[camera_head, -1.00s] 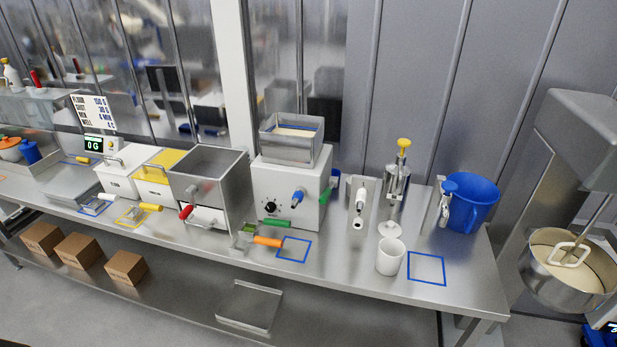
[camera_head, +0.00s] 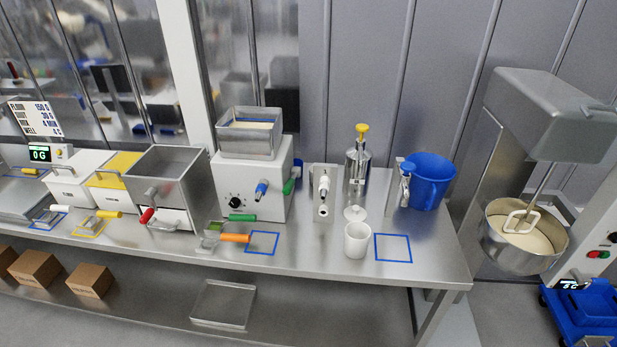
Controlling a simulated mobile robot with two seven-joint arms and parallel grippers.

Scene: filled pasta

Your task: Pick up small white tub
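A small white tub (camera_head: 357,241) stands upright on the steel bench near its front edge, between two blue outlined squares. A white round lid-like piece (camera_head: 355,213) is just behind it and looks separate from the tub. Neither of my grippers shows in the head view, so nothing is seen touching the tub.
A blue square outline (camera_head: 393,248) lies right of the tub, another (camera_head: 262,243) left of it. Behind stand a steel dispenser (camera_head: 358,160), a blue jug (camera_head: 428,181) and a white machine (camera_head: 252,180). An orange-handled tool (camera_head: 234,238) lies left. A mixer (camera_head: 523,237) stands right.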

